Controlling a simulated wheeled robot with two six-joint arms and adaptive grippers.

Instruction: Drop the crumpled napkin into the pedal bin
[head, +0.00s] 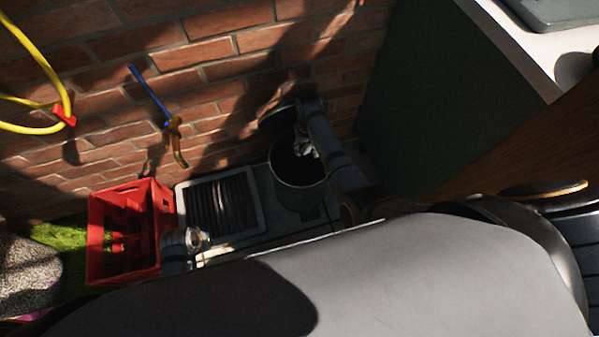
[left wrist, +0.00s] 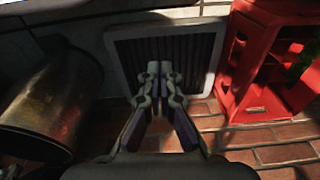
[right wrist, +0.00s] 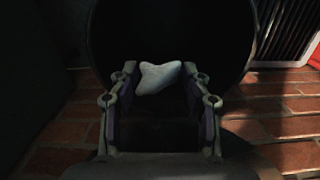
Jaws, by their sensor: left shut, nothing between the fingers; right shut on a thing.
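The pedal bin (head: 298,190) is a dark round bin against the brick wall, with its lid (head: 277,117) raised behind the opening. My right gripper (head: 303,148) is at the bin's mouth. In the right wrist view, the right gripper (right wrist: 160,82) is shut on the white crumpled napkin (right wrist: 158,78), with the dark round bin opening (right wrist: 170,30) around and beyond it. My left gripper (left wrist: 161,72) is shut and empty, in front of the drain grate; the bin's metallic side (left wrist: 45,112) shows to its left.
A red crate (head: 128,225) stands left of the framed grate (head: 255,190). A dark green panel (head: 410,110) rises right of the bin, beside a pale countertop (head: 520,50).

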